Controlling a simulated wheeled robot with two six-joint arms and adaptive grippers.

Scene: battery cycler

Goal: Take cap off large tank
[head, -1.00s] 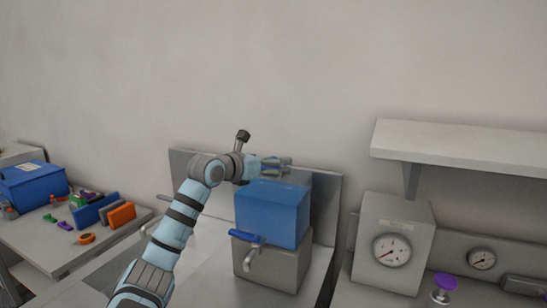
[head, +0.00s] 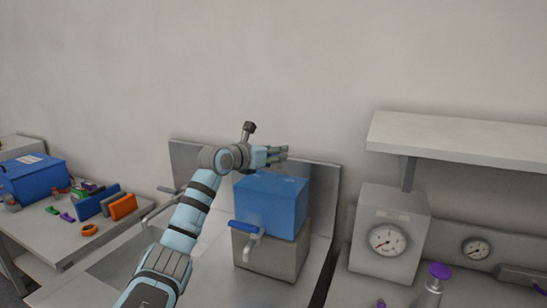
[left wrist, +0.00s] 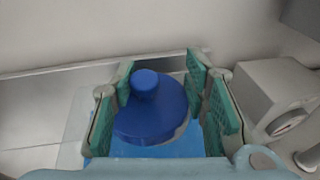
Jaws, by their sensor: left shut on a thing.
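The large blue tank (head: 270,210) sits on a grey block in the middle of the head view. My left gripper (head: 280,154) is above the tank's top. In the left wrist view, a round dark blue cap (left wrist: 152,115) with a small knob sits between the green-padded fingers of my left gripper (left wrist: 165,110), which is shut on it. The tank's lighter blue top (left wrist: 160,146) shows below the cap. I cannot tell whether the cap touches the tank. In the head view the cap is not clearly visible. My right gripper is not in view.
The grey block (head: 268,260) and a tap (head: 251,247) are below the tank. A metal panel stands behind. A gauge box (head: 388,240) and wall shelf (head: 460,137) are at right. A side table at left holds a blue box (head: 32,180) and small coloured parts.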

